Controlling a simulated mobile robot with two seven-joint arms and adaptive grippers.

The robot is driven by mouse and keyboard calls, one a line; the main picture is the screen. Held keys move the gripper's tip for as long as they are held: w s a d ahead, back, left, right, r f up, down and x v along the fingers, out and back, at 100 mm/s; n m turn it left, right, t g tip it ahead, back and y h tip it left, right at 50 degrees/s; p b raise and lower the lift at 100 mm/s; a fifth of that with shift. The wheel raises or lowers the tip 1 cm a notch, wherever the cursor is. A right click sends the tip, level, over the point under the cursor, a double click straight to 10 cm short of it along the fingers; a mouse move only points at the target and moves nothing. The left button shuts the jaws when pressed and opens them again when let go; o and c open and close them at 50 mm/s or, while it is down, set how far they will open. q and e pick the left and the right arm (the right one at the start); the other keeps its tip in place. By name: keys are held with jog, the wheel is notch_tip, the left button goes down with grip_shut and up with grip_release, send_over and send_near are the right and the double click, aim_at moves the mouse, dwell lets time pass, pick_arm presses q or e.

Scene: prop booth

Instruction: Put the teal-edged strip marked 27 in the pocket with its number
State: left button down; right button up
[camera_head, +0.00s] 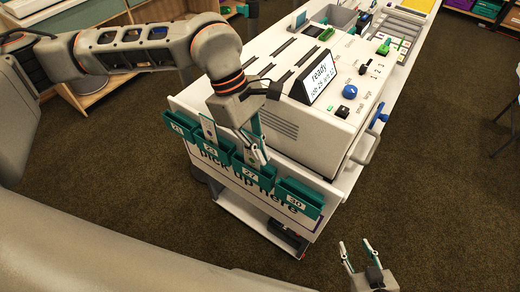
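My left gripper (256,152) points down at the pocket marked 27 (249,176), its fingers just above and at the pocket's mouth. A pale, narrow piece with teal at its edge shows at the fingers. It is too small and overlapped to tell strip from finger, or whether the fingers grip it. The number on any strip cannot be read. My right gripper (357,248) is open and empty over the floor at the bottom right, away from the pockets.
Teal pockets hang in a row on the white machine's end: 23 (211,151) to the left of 27, 30 (299,196) to its right. A pale strip (208,128) stands in pocket 23. A small screen (320,77) reads "ready". A handle (366,146) sticks out at right.

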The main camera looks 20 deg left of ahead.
pick_arm(q)
jog(key=shift+f+b, duration=0.9)
jog(key=shift+f, duration=0.5)
pick_arm(e)
jog(key=shift+s+f, duration=0.2)
jog(key=shift+f, duration=0.5)
jog(key=shift+s+f, duration=0.15)
jog(key=shift+f, duration=0.55)
pick_arm(q)
jog(key=c, duration=2.2)
grip_release()
pick_arm(e)
jog(key=shift+r, duration=0.1)
pick_arm(q)
jog(key=v, duration=1.2)
